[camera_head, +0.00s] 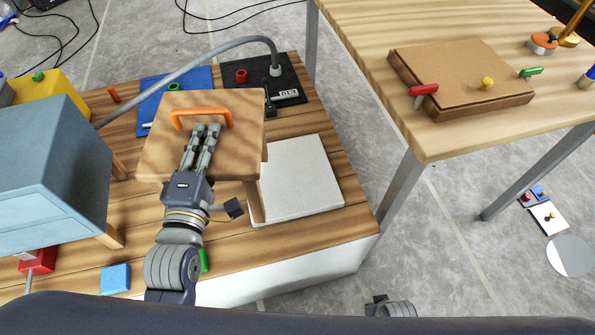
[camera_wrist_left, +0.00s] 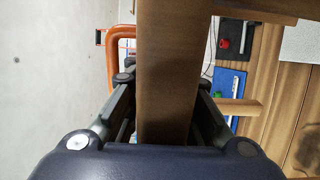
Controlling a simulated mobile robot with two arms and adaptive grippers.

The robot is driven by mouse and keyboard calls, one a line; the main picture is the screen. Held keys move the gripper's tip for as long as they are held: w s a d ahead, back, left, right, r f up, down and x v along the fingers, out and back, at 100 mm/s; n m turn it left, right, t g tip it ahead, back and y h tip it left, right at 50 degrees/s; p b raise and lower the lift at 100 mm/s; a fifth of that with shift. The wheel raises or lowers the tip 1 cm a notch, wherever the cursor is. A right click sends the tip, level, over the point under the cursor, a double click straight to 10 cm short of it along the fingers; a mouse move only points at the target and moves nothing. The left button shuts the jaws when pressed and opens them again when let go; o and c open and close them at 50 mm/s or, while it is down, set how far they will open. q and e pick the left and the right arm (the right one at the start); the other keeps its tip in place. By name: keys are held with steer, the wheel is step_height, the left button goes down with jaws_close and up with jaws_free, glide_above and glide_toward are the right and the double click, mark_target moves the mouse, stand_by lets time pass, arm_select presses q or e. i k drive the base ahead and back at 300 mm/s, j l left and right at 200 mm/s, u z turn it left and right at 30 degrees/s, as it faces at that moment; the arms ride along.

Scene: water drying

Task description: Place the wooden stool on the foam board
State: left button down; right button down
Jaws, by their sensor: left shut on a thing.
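The wooden stool (camera_head: 160,143) has a square seat with an orange handle (camera_head: 203,117) on top; the handle also shows in the left wrist view (camera_wrist_left: 125,45). In the left wrist view the seat board (camera_wrist_left: 168,80) lies between my fingers. The white foam board (camera_head: 305,185) lies flat on the low wooden table to the right. One stool leg (camera_head: 256,200) hangs by the board's left side; I cannot tell if it touches. The other legs are mostly hidden.
A large blue-grey box (camera_head: 50,170) stands left of the stool. A blue mat (camera_head: 203,78) and a black base (camera_head: 290,70) with a curved grey pipe (camera_head: 190,67) are behind. A higher table (camera_head: 440,135) stands at the right, past a floor gap.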

mark_target(289, 174)
steer(key=j+z, duration=0.25)
steer(key=z, duration=0.25)
steer(key=i+j+z, duration=0.1)
steer(key=j+z, duration=0.15)
steer(key=z, duration=0.25)
